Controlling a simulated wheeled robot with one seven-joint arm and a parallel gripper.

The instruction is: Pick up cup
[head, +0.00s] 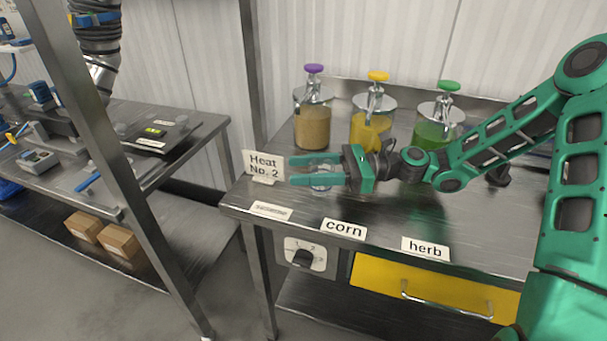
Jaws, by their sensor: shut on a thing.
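My gripper (292,170) reaches in from the right over the steel table, with its green fingers pointing left. It is shut on a small clear cup (320,187), which is mostly hidden by the fingers; only a bit of its lower part shows below the near finger. I cannot tell whether the cup still touches the table.
Three pump jars stand behind: brown with purple top (312,122), yellow (370,130), green (438,128). A "Heat No. 2" sign (264,165) stands left of my fingertips. Labels "corn" (343,229) and "herb" (425,249) line the front edge. A steel post (100,150) stands left.

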